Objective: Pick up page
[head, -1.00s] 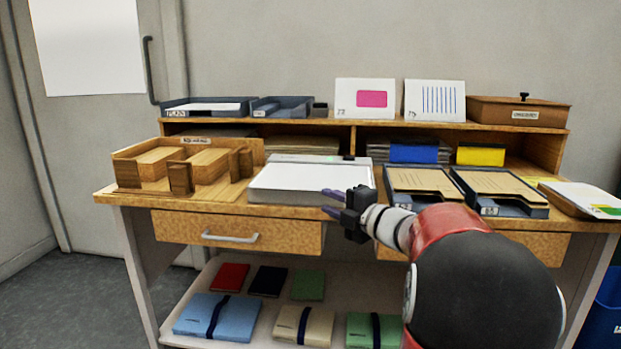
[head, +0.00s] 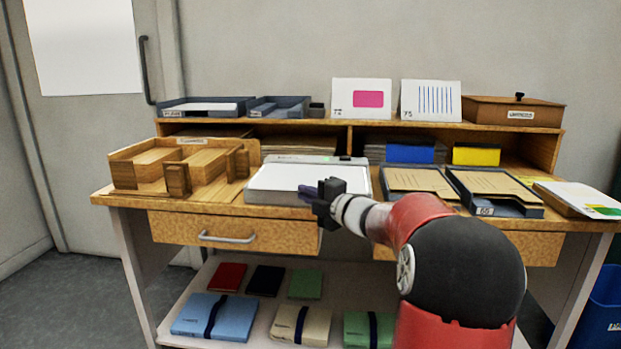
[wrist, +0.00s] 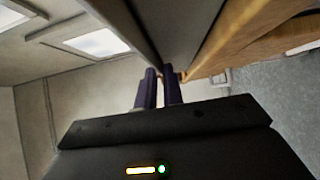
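A white page-like sheet (head: 309,180) lies on a flat grey-white device on the desk's middle; I cannot tell if it is loose. Two white pages stand upright on the top shelf, one with a pink rectangle (head: 347,98) and one with blue lines (head: 431,99). My gripper (head: 307,191) is at the front edge of the flat device, overlapping it in the head view. In the wrist view, the two purple fingers (wrist: 159,86) have a narrow gap between them, with no page clearly seen in it. Contact with the device is unclear.
A wooden organizer (head: 140,172) stands left of the device. Grey trays with tan folders (head: 418,181) sit to its right, then a paper stack (head: 580,197) at the desk's end. The drawer (head: 275,233) is below. Notebooks (head: 214,316) lie on the lower shelf.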

